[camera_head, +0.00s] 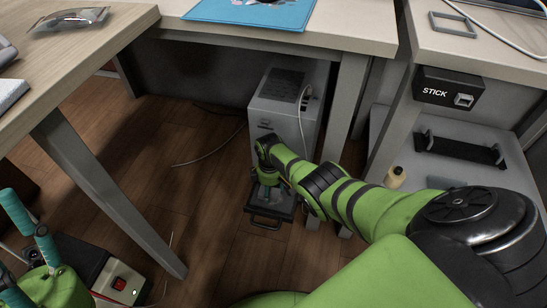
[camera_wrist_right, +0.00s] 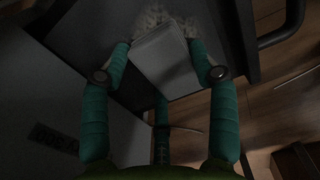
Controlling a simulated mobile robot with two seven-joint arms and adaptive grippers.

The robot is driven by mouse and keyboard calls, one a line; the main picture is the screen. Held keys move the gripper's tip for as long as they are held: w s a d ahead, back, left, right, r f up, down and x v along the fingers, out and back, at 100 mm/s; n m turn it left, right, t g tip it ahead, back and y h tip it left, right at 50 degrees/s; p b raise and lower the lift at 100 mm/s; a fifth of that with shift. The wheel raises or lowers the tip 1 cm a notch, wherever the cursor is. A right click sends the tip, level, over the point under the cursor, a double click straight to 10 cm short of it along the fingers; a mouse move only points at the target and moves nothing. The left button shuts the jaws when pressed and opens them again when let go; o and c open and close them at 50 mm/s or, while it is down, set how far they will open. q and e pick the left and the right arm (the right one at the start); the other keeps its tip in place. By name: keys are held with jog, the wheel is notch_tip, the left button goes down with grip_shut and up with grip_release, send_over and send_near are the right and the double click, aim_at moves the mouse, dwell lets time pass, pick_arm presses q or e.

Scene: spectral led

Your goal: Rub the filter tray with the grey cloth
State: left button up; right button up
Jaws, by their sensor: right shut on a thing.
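The filter tray (camera_head: 284,212) is a dark, flat tray with a front handle, sticking out low from the front of a grey unit under the desk. My right gripper (camera_head: 267,190) points down over it. In the right wrist view my right gripper (camera_wrist_right: 160,48) is shut on the grey cloth (camera_wrist_right: 161,62), a folded piece between its teal fingers. The dark tray (camera_wrist_right: 80,25) lies beneath, with pale fluffy dust (camera_wrist_right: 150,18) beyond the cloth. Contact between cloth and tray is hard to tell. My left gripper (camera_head: 28,238) is at the lower left, fingers apart and empty.
The grey unit (camera_head: 288,105) stands beside a desk leg (camera_head: 346,110), close to my right arm. A box with a red switch (camera_head: 118,283) is at the lower left. The wooden floor (camera_head: 205,215) left of the tray is clear.

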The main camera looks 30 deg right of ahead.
aim_at(279, 192)
jog(key=shift+w+a, duration=0.1)
jog(key=shift+a, duration=0.15)
jog(key=shift+s+d+r+p, duration=0.1)
jog(key=shift+s+d+p, duration=0.1)
jog(key=shift+s+p, duration=0.25)
jog(key=shift+s+d+r+p, duration=0.15)
jog(key=shift+s+d+p, duration=0.5)
jog(key=shift+p, duration=0.3)
jog(key=shift+s+d, duration=0.2)
jog(key=shift+s, duration=0.05)
jog(key=shift+s+d, duration=0.1)
jog(key=shift+d, duration=0.05)
jog(key=shift+f, duration=0.25)
